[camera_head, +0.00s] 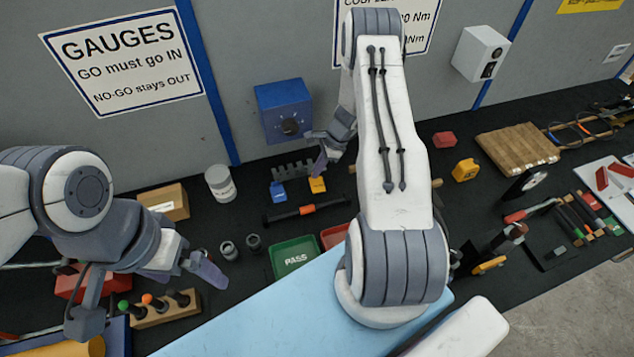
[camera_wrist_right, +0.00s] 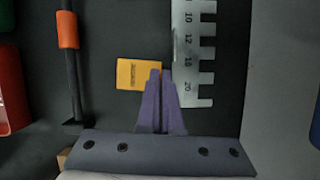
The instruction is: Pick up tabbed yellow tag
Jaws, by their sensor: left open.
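The tabbed yellow tag (camera_head: 317,185) is beside a grey notched gauge. The right wrist view also shows the yellow tag (camera_wrist_right: 138,74), with small dark print, left of my fingertips. My right gripper (camera_head: 319,170) reaches down over it from behind. In the right wrist view its purple fingers (camera_wrist_right: 161,75) are close together at the tag's right edge and seem shut on its tab, which they hide. I cannot tell if the tag is off the table. My left gripper (camera_head: 205,262) is open and empty, far to the left, above the black table.
A blue tag (camera_head: 278,190) is left of the yellow one. The notched gauge (camera_wrist_right: 195,50) is right beside my right fingers. An orange-gripped rod (camera_head: 306,209), a green PASS tray (camera_head: 293,260) and a red tray (camera_head: 335,236) are nearer. A blue box (camera_head: 283,108) is behind.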

